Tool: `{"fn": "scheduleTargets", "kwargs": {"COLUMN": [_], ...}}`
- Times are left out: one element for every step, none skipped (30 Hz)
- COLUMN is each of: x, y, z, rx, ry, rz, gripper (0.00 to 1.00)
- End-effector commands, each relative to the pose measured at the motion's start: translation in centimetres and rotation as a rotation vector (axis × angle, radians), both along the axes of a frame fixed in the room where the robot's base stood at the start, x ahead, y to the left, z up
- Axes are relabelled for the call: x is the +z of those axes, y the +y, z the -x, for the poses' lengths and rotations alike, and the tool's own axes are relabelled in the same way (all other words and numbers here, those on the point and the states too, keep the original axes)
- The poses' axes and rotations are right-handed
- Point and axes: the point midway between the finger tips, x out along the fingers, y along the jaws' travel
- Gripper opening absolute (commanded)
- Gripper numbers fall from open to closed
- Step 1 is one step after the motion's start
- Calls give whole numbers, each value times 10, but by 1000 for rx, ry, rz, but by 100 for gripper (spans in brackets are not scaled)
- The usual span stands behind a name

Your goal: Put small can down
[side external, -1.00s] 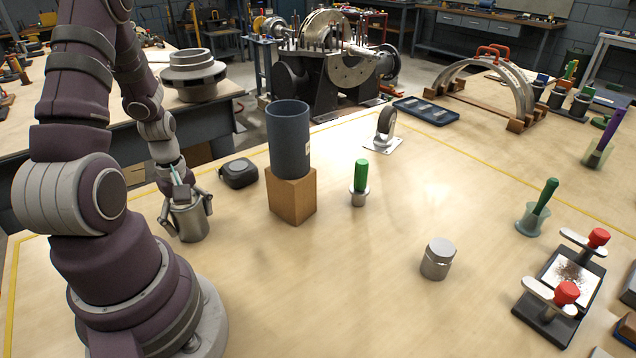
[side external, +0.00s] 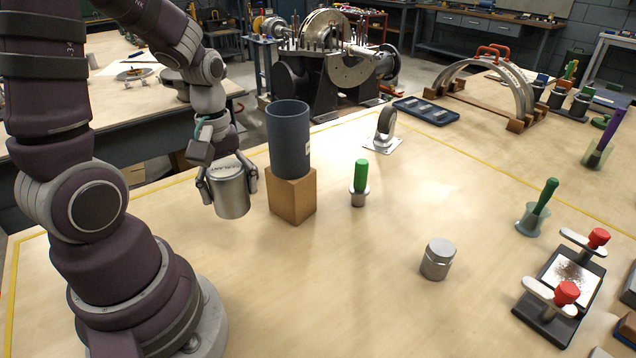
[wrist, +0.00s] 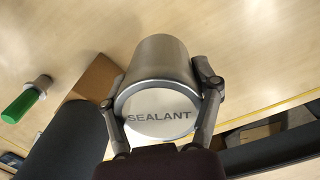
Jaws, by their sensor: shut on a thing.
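My gripper (side external: 229,188) is shut on a silver can (side external: 232,204), with one finger on each side. In the wrist view the can (wrist: 158,62) has a pale lid marked SEALANT. The can appears to be above the table, slightly tilted, left of the wooden block. A smaller silver can with a lid (side external: 438,260) stands upright on the table at right of centre, apart from my gripper.
A dark blue cylinder (side external: 289,140) stands on a wooden block (side external: 292,198) just right of the held can. A clamp fixture with red knobs (side external: 552,300) is at right. The front middle of the table (side external: 340,300) is clear.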

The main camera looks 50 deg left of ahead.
Motion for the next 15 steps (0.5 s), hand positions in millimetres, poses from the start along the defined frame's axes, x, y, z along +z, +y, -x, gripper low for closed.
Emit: {"fn": "scheduleTargets", "kwargs": {"x": [-3,-5,-8,-10,-12,-14,-16,-18,-20,-21,-23,-24,-25,-26,-27], "y": [-21,-35,-54,-68,-83,-103,-116,-129,-144,-154,-162,-172,-177,-182,-187], "z": [-8,-12,-15,-16,-16,-14,-11,-8,-2,3,7,13,17,21,25], "rx": [-114,-185,-283,-361,-440,-544,-620,-692,-781,-842,-899,-963,-1003,-1038,-1076], "ry": [2,2,3,3,3,2,2,2,1,1,0,0,0,-2,-2], "rz": [1,1,1,1,1,1,0,1,1,0,0,0,-1,-1,-2], "gripper": [24,24,23,23,23,23,23,23,23,23,23,23,23,23,23]}}
